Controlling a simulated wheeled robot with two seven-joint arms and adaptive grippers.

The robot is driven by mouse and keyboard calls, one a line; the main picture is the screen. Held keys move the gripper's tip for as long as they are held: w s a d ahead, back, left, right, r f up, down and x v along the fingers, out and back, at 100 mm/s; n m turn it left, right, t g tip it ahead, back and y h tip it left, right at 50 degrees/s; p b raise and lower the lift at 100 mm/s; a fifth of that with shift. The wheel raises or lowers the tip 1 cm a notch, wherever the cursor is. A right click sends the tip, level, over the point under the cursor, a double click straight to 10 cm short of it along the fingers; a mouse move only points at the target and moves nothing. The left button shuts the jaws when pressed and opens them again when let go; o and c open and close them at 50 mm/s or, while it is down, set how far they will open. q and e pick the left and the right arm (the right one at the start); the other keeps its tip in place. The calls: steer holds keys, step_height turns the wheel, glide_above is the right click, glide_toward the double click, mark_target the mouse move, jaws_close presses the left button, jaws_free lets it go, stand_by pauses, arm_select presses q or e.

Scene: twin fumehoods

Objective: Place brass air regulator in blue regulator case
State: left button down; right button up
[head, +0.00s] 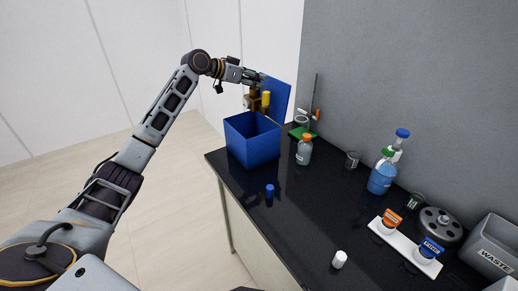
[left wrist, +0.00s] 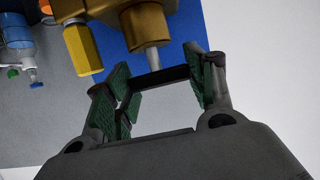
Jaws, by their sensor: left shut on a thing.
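The brass air regulator (head: 253,103), with a yellow part on its side, hangs from my left gripper (head: 262,79) just above the blue regulator case (head: 252,142). The case stands at the far left corner of the bench, with its blue lid (head: 279,97) raised behind. In the left wrist view, the regulator's brass body (left wrist: 150,24) and grey stem (left wrist: 152,57) show at the green-padded fingers of my left gripper (left wrist: 160,90). The gripper is shut on the regulator. The inside of the case is mostly hidden. My right gripper is not in view.
A green-based stand (head: 302,133) and an orange-capped bottle (head: 304,152) stand right of the case. A small blue thing (head: 269,191) stands in front. A blue-liquid bottle (head: 381,179), a white tray (head: 401,246) and a grey waste bin (head: 492,247) are farther right. The middle bench is mostly clear.

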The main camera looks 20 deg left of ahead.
arm_select(q)
steer(key=shift+w+d+r, duration=0.1)
steer(key=shift+w+r, duration=0.1)
step_height(320, 180, down, 14)
stand_by(1.2)
steer(key=shift+f, duration=1.95)
steer(key=shift+f, duration=0.1)
steer(key=c, duration=0.5)
jaws_free()
steer(key=shift+s+f, duration=0.1)
steer(key=shift+f, duration=0.05)
steer(key=shift+c, duration=0.2)
